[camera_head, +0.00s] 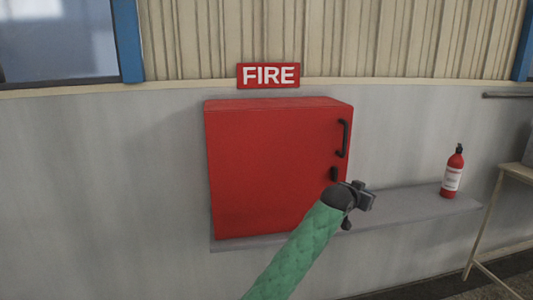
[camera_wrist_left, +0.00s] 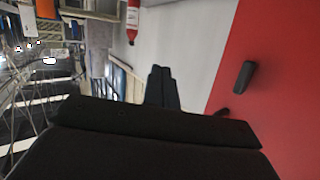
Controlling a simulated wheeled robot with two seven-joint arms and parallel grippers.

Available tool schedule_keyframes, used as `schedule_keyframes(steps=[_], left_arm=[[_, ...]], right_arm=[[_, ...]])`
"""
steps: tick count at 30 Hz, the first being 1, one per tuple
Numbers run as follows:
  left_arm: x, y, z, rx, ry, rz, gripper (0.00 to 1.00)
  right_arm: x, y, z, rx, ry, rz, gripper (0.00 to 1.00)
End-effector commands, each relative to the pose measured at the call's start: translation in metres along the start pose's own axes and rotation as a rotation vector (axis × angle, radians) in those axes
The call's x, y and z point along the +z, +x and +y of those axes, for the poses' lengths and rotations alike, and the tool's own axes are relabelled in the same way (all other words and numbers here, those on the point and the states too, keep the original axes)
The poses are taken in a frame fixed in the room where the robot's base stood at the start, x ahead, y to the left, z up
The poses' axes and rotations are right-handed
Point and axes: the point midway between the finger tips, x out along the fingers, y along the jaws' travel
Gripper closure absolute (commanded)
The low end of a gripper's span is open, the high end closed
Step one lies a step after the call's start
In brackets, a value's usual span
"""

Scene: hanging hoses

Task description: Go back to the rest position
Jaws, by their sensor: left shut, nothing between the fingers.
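My left arm, in a green sleeve, comes up from the bottom of the head view. My left gripper (camera_head: 364,197) is in front of the lower right corner of the red cabinet (camera_head: 265,170). It also shows in the left wrist view (camera_wrist_left: 161,72), its two dark fingers together with nothing between them. The cabinet's door looks closed. In the left wrist view the cabinet's red face (camera_wrist_left: 275,100) is at the right. My right gripper is not in view.
A grey ledge (camera_head: 410,205) runs under the cabinet to the right. A red fire extinguisher (camera_head: 453,172) stands on it. A FIRE sign (camera_head: 268,75) is on the wall above the cabinet. A pale-legged table (camera_head: 487,222) stands at the right edge.

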Motion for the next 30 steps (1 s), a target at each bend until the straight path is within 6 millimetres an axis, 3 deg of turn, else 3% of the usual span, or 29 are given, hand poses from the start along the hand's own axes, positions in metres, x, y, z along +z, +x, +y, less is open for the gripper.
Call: schedule_keyframes(steps=[8, 14, 20, 30], left_arm=[[-0.039, -0.071, -0.020, -0.070, 0.039, -0.066, 1.00], [-0.025, -0.131, -0.042, -0.131, 0.013, -0.126, 1.00], [0.019, -0.184, -0.061, -0.185, -0.043, -0.198, 1.00], [0.136, -0.281, -0.076, -0.270, -0.180, -0.347, 1.00]], right_arm=[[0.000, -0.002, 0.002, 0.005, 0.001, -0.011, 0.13], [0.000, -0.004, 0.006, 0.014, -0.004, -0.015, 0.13], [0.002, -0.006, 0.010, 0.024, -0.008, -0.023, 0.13], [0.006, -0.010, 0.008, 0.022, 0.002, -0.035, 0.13]])
